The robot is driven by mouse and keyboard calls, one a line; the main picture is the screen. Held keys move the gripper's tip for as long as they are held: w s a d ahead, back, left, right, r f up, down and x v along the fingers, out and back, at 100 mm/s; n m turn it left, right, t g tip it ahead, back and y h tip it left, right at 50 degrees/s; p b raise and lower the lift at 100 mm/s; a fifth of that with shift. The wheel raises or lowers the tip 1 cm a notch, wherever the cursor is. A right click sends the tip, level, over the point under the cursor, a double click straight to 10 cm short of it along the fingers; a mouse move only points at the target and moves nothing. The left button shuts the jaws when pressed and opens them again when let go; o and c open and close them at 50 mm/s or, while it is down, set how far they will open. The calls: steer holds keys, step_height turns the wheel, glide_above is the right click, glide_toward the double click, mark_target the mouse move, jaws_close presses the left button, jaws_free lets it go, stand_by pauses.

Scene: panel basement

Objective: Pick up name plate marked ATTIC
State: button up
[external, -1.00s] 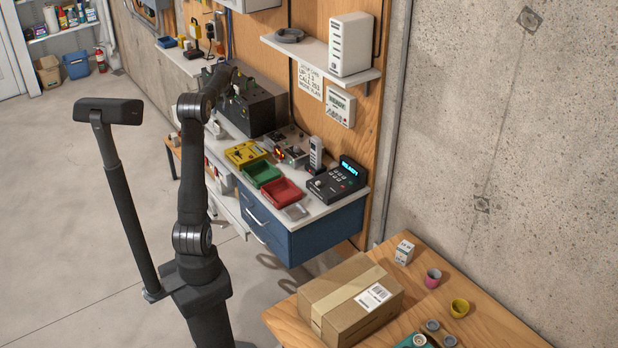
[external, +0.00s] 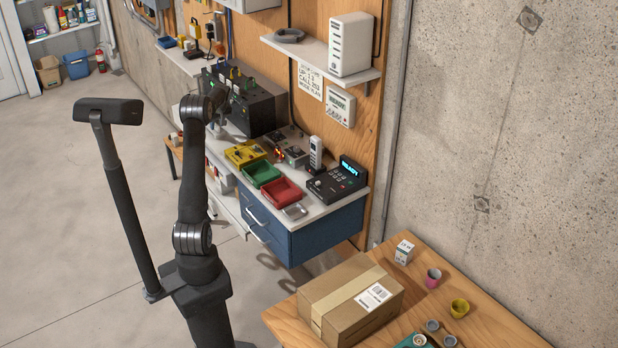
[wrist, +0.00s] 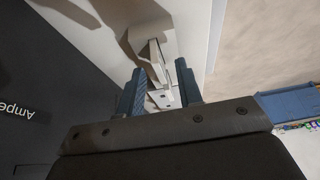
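My gripper (wrist: 161,82) points down over the white bench top in the wrist view, with its two blue-grey fingers apart. A small white angular object (wrist: 157,55) stands below and between the fingertips. I cannot read any marking on it, so I cannot tell whether it is the ATTIC name plate. It does not appear clamped. In the external view my gripper (external: 222,124) is small and dark beside the dark panel box (external: 262,109). No plate marked ATTIC is readable in either view.
The dark box face with "Ampe" lettering (wrist: 30,112) stands close on the wrist view's left. Yellow (external: 245,153), green (external: 262,174) and red (external: 281,192) trays, a handset (external: 315,155) and a keypad device (external: 338,182) occupy the bench to the right.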

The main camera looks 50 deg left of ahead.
jaws_close()
